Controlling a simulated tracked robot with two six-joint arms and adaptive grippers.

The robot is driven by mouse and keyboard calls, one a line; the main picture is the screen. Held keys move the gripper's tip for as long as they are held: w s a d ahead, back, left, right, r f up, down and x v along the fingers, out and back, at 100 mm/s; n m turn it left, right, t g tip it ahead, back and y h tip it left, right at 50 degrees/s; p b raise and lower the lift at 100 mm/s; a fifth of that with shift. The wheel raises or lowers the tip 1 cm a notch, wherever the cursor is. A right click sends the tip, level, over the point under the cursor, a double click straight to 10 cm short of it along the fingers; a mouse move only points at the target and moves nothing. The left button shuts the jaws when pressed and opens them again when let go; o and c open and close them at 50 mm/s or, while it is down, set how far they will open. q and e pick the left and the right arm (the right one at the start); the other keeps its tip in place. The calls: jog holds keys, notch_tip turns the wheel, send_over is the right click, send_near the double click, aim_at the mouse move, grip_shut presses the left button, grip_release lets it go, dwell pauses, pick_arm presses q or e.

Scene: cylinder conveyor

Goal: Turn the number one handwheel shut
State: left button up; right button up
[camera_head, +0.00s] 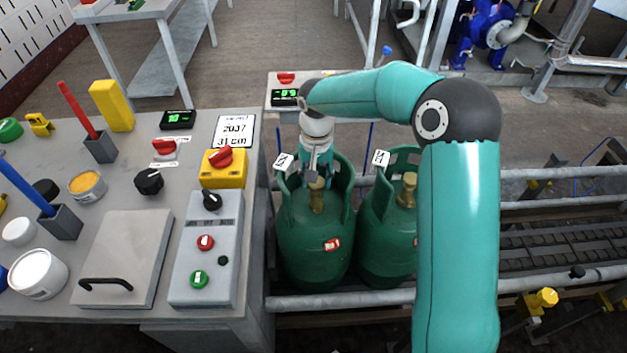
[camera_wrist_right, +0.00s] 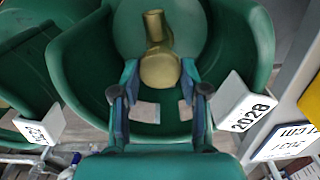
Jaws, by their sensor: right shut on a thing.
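Two green gas cylinders stand side by side, the left one (camera_head: 315,245) and the right one (camera_head: 385,240). Each has a brass valve with a rounded handwheel inside its collar. My right gripper (camera_head: 318,172) reaches down into the left cylinder's collar and is shut on that cylinder's brass handwheel (camera_head: 317,199). In the wrist view the handwheel (camera_wrist_right: 160,70) sits between the two fingers. The right cylinder's brass handwheel (camera_head: 408,190) is free. I cannot read a number one on either. My left gripper is not in view.
The green collars rise closely around my right gripper, with white tags (camera_head: 284,161) on them. A grey bench (camera_head: 185,235) with a switch box, knobs and tins stands at left. Rails (camera_head: 560,285) run past the cylinders. A small display stand (camera_head: 290,85) is behind.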

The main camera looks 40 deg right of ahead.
jog(key=shift+a+m, duration=0.1)
jog(key=shift+m, duration=0.5)
jog(key=shift+w, duration=0.1)
jog(key=o, duration=1.1)
jog(key=shift+a, duration=0.1)
jog(key=shift+o, duration=0.2)
jog(key=shift+r, duration=0.15)
notch_tip(320, 180, up, 12)
jog(key=shift+f, duration=0.2)
